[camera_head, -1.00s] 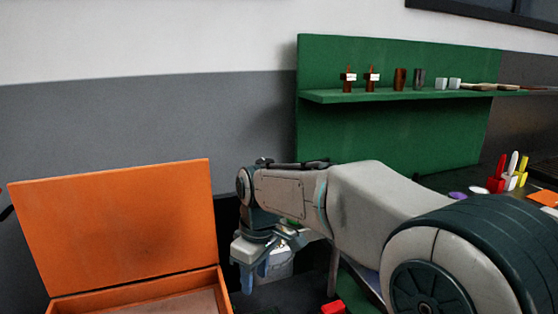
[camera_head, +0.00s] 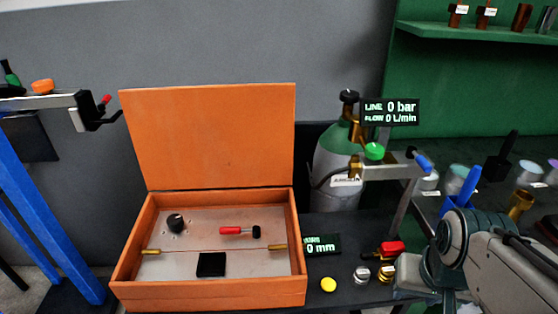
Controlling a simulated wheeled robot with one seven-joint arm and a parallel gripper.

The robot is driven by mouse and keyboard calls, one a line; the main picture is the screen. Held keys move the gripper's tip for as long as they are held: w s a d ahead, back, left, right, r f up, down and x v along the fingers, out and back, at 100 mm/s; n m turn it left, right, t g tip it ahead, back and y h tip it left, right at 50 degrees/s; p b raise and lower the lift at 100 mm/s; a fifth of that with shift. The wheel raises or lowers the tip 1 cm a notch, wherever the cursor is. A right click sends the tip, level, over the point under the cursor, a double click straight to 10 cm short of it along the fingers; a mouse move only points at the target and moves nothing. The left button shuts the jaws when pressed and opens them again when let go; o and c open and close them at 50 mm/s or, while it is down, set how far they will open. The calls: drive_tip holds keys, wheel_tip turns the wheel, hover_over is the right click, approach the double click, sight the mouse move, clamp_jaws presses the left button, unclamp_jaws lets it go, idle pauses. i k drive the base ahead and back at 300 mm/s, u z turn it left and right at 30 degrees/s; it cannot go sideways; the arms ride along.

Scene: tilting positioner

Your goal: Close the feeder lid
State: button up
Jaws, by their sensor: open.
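The feeder is an orange box (camera_head: 210,293) at the lower centre-left of the head view. Its flat orange lid (camera_head: 208,135) stands open, nearly upright along the back edge. The inside shows a metal plate with a black knob (camera_head: 176,222), a red-handled part (camera_head: 238,231) and a black square block (camera_head: 211,264). My arm comes in at the lower right, well to the right of the box and apart from the lid. My gripper's fingers cannot be made out in this view.
A blue-legged stand (camera_head: 45,205) is at left. Space above the box looks clear.

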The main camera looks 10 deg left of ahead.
sight(228, 135)
drive_tip(key=u, duration=1.35)
